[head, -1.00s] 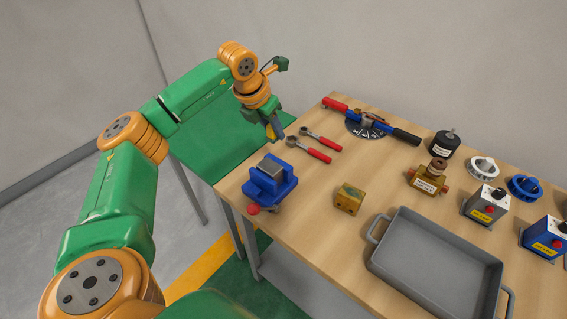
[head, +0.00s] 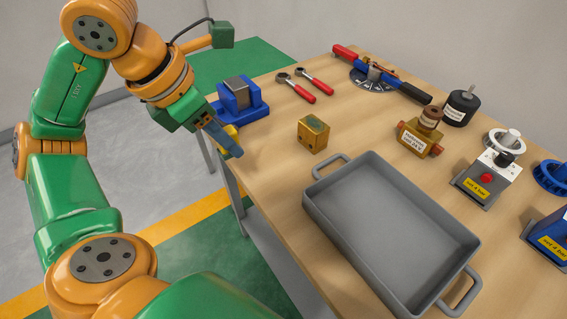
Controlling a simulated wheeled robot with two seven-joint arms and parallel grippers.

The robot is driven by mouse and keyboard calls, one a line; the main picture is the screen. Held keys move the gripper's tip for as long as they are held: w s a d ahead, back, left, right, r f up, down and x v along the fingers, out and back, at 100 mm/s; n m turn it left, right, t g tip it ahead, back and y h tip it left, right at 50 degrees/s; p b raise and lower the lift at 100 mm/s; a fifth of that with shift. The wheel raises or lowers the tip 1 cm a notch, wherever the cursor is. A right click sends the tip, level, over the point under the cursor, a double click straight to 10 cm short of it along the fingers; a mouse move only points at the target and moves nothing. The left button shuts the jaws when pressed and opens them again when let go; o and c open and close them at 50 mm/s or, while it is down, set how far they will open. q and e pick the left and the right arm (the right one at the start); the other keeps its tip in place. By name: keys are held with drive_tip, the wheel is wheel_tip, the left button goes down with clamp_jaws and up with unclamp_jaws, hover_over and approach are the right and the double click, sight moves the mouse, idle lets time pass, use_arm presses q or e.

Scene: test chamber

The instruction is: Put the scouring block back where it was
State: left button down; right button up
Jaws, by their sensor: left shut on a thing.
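My left gripper (head: 222,140) is at the near left edge of the table, in front of the blue vise. Its blue-grey fingers point down and right, shut on a small yellow piece (head: 231,130), which I take to be the scouring block. Only a bit of it shows beside the fingers, so its full shape is hidden. I cannot tell whether it touches the table. My right gripper is not in view.
The blue vise (head: 236,111) is just behind the gripper. A brass block (head: 313,137) and a large grey tray (head: 312,200) are to the right. Two red-handled wrenches (head: 306,96), a torque wrench (head: 400,86) and several fittings are farther back. Bare wood lies between the vise and brass block.

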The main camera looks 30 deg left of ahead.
use_arm(q)
drive_tip(key=w+f+p, duration=0.3)
drive_tip(key=w, duration=0.5)
hover_over(278, 151)
drive_tip(key=s, duration=0.2)
drive_tip(key=f, duration=0.6)
drive_tip(key=shift+w+a+f, duration=0.1)
drive_tip(key=shift+w+a, duration=0.1)
wheel_tip(278, 151, down, 3)
drive_tip(key=shift+w+a+p, duration=0.1)
drive_tip(key=shift+p, duration=0.65)
drive_tip(key=shift+f, duration=0.4)
drive_tip(key=c, duration=1)
unclamp_jaws()
drive_tip(key=shift+f+b, duration=0.1)
drive_tip(key=shift+b, duration=0.25)
drive_tip(key=o, duration=0.4)
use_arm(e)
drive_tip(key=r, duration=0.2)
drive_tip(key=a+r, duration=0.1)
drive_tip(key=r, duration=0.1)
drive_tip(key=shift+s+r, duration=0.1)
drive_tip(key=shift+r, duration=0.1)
